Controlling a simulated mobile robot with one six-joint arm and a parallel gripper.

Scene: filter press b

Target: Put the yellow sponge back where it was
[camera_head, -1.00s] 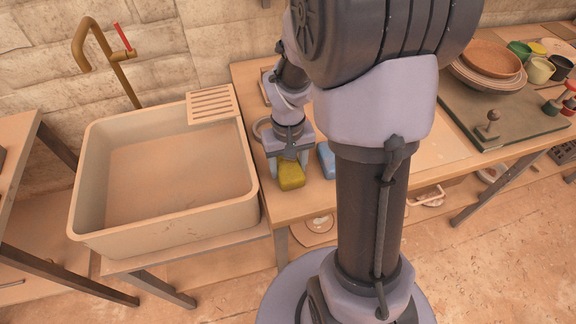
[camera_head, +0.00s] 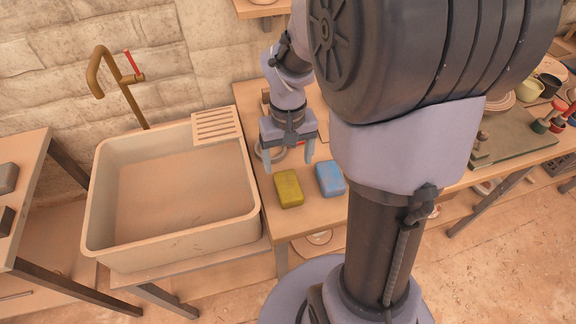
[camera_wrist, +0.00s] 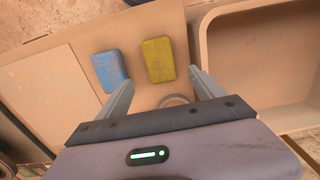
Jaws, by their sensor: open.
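The yellow sponge (camera_head: 288,189) lies flat on the wooden table just right of the sink. In the wrist view the yellow sponge (camera_wrist: 158,60) lies ahead of my fingertips and nearly between their lines. My gripper (camera_head: 288,166) is open and empty, raised above the table behind the sponge and apart from it. Both spread fingers of my gripper (camera_wrist: 152,76) show in the wrist view with nothing between them. A blue sponge (camera_head: 330,179) lies beside the yellow one, with a small gap; it also shows in the wrist view (camera_wrist: 110,71).
The sink (camera_head: 250,226) with a ribbed drainboard (camera_head: 217,125) and a brass tap (camera_head: 119,77) stands at left. A round dish (camera_wrist: 174,100) lies on the table near my fingers. A dark board (camera_head: 515,139) and pots (camera_head: 528,90) are at right.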

